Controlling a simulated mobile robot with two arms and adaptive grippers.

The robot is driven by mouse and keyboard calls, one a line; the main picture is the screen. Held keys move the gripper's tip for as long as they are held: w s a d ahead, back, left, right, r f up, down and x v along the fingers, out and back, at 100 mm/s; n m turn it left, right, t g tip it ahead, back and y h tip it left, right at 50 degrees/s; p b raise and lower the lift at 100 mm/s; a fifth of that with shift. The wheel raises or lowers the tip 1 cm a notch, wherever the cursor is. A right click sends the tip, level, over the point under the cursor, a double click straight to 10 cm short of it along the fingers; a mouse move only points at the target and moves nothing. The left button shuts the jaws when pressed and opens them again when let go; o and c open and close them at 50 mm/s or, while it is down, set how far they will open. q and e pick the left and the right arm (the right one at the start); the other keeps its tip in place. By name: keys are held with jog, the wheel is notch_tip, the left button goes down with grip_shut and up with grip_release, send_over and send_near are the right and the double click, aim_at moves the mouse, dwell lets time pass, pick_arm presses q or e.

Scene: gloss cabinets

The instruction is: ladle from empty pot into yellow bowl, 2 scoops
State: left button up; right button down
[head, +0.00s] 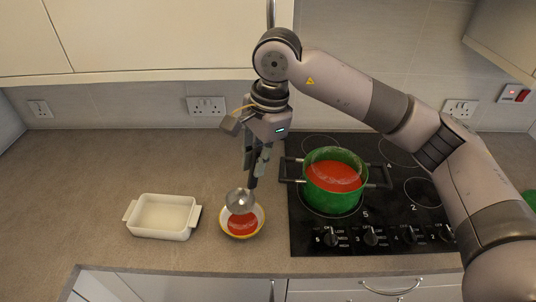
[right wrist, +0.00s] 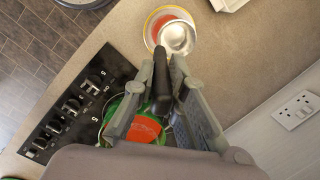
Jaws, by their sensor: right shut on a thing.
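The green pot (head: 325,203) stands on the hob and is not empty: red liquid fills much of it. The bowl (head: 263,221), white with a yellow rim, is on the counter left of the hob with red liquid inside. My right gripper (head: 257,166) is shut on the black handle of the ladle (head: 240,201). The ladle's steel cup hangs over the back of the bowl and hides part of it. In the right wrist view the ladle cup (right wrist: 177,38) overlaps the bowl (right wrist: 151,27); whether it touches or holds liquid I cannot tell. My left gripper is out of view.
A white rectangular dish (head: 161,232) with handles stands left of the bowl. The black hob (head: 300,237) has knobs along its front. The counter (head: 75,190) is clear at the left. Wall cabinets (head: 130,35) hang above, and the counter's front edge is close to the bowl.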

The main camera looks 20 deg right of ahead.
jog(key=shift+s+a+r+t+h+p, duration=0.2)
jog(key=shift+a+r+h+p, duration=0.3)
jog(key=shift+r, duration=0.35)
jog(key=shift+s+a+r+t+h+p, duration=0.1)
jog(key=shift+s+a+r+h+p, duration=0.15)
jog(key=shift+a+r, duration=0.45)
jog(key=shift+w+d+r, duration=0.1)
jog(key=shift+d, duration=0.05)
